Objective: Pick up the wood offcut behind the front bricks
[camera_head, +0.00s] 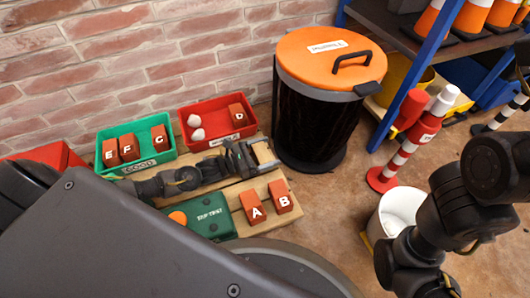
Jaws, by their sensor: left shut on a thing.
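My left gripper (266,156) reaches in from the left, low over the wooden board, behind front bricks A (252,207) and B (280,196). Its jaws are shut on a small tan piece that looks like the wood offcut. Bricks A and B stand side by side on the board, apart from the gripper. My right arm shows at the right, but its gripper is not in view.
A green bin (137,166) holds several lettered bricks; a red bin (215,140) holds brick D and white lumps. A green box (208,224) lies left of brick A. A black drum with an orange lid (325,60) stands behind right. Open floor lies right of the board.

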